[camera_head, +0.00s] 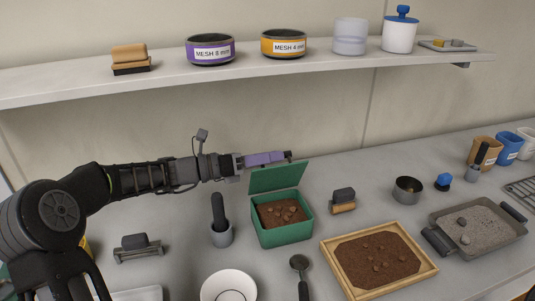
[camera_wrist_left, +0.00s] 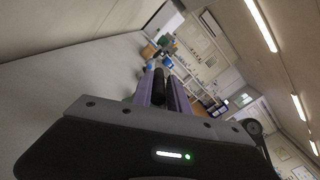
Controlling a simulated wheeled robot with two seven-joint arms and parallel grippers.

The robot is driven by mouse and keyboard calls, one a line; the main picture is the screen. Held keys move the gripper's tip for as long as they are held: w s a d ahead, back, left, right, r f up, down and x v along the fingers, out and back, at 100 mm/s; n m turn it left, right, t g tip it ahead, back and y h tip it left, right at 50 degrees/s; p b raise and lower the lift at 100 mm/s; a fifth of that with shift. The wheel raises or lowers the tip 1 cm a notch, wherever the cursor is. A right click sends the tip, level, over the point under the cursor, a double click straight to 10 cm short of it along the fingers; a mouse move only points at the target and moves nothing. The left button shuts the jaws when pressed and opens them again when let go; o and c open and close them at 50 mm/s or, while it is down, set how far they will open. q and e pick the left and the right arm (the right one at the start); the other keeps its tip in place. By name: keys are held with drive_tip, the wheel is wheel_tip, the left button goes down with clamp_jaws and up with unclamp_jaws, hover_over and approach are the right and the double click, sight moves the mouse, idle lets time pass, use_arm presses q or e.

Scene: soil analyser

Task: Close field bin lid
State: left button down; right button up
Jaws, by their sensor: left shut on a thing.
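The green field bin (camera_head: 283,234) stands on the bench, filled with brown soil and a few clods. Its green lid (camera_head: 278,178) is open, standing up at the back and leaning away from the opening. My left gripper (camera_head: 288,156) reaches in from the left, with its purple fingers at the lid's top edge. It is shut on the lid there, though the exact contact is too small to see. My right gripper is not in view.
A wooden soil tray (camera_head: 330,258), a scoop (camera_head: 299,264) and a white bowl (camera_head: 229,287) are in front. A shelf (camera_head: 160,83) runs above.

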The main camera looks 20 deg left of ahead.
use_arm(q)
drive_tip(key=shift+s+d+f+m, duration=0.35)
drive_tip(key=shift+s+m, duration=0.25)
drive_tip(key=shift+s+d+f+p, duration=0.15)
drive_tip(key=shift+s+d+p, duration=0.2)
drive_tip(key=shift+s, duration=0.2)
drive_tip(key=c, duration=1.5)
unclamp_jaws()
drive_tip(key=shift+w, duration=0.15)
drive_tip(key=shift+o, duration=0.7)
wheel_tip(320, 180, up, 10)
